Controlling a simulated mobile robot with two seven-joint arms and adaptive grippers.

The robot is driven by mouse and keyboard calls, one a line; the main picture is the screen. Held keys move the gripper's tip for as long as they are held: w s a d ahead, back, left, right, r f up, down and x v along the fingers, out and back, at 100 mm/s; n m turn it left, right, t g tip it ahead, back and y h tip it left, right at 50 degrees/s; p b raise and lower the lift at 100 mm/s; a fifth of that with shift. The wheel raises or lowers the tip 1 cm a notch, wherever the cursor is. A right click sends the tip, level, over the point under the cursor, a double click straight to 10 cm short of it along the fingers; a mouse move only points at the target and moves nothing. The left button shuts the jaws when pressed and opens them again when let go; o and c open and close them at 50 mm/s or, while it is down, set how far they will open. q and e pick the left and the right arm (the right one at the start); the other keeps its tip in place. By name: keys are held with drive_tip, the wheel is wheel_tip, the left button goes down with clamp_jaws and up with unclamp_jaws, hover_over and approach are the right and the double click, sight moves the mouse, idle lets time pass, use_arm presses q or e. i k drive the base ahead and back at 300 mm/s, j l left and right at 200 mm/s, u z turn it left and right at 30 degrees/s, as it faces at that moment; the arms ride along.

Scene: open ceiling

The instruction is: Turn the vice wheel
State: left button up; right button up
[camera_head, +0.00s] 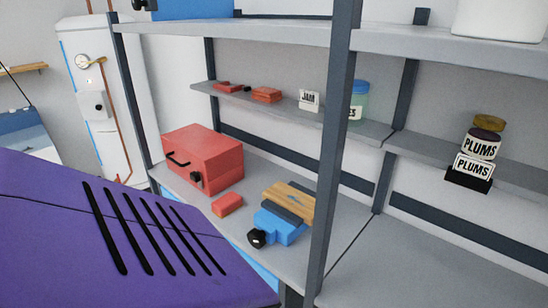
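A blue vice (280,226) sits on the grey middle shelf, near its front edge and left of a dark upright post. A small black round part that looks like its wheel (257,238) faces the front left. A wooden piece (288,202) and a dark grey bar lie at the vice's upper side; I cannot tell if the wood is clamped. Neither of my grippers shows in the head view.
A red toolbox (205,158) and a small red block (227,204) share the shelf. A dark post (335,150) stands right of the vice. A purple slotted panel (110,230) fills the lower left. Jars (480,145) stand at right.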

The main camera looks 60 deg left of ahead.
sight(256, 238)
drive_tip(key=k+j+z, duration=0.1)
drive_tip(key=j+z, duration=0.15)
drive_tip(key=k+j+z, duration=0.15)
drive_tip(key=j+z, duration=0.15)
drive_tip(key=k+j+z, duration=0.25)
drive_tip(key=j, duration=0.15)
drive_tip(key=k+j+z, duration=0.45)
drive_tip(key=k+j, duration=0.2)
drive_tip(key=j, duration=0.15)
drive_tip(key=k+j, duration=0.75)
drive_tip(key=k+z, duration=0.05)
drive_tip(key=k, duration=0.05)
